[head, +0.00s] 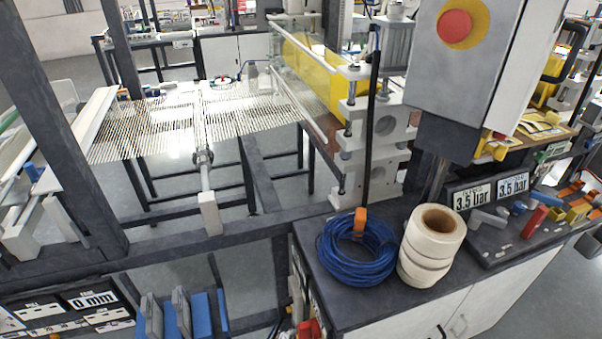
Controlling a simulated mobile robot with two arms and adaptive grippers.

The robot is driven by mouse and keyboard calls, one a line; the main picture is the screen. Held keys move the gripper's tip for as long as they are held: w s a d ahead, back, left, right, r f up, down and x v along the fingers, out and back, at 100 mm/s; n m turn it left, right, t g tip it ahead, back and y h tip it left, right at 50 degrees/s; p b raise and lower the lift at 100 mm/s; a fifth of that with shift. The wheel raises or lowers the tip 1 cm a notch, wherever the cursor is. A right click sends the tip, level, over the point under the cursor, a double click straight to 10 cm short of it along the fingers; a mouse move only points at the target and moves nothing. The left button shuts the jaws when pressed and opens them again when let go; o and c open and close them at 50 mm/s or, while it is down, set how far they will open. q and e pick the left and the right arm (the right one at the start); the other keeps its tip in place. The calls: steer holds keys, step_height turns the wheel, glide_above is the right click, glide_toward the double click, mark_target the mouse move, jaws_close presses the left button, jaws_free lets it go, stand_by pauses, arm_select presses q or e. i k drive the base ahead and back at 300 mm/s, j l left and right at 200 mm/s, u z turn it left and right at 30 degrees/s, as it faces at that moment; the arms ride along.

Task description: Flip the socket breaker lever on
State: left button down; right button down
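I cannot make out a socket breaker lever for certain in the head view. A red part (310,328) shows at the bottom edge, against the left side of the dark-topped cabinet (345,312). It is small and cut off by the frame, so I cannot tell what it is or how it is set. Neither of my grippers is in view.
A blue cable coil (350,262) and a stack of white tape rolls (428,250) stand on the cabinet. A grey box with a red button (455,24) hangs above. Dark frame posts (75,130) and a striped mesh (150,125) fill the left.

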mark_target(288, 301)
steer(key=k+j+z, duration=0.3)
steer(key=j, duration=0.4)
steer(key=k+j+z, duration=0.3)
steer(key=j, duration=0.4)
steer(key=k+j+z, duration=0.3)
steer(key=k+j, duration=0.2)
steer(key=k, duration=0.05)
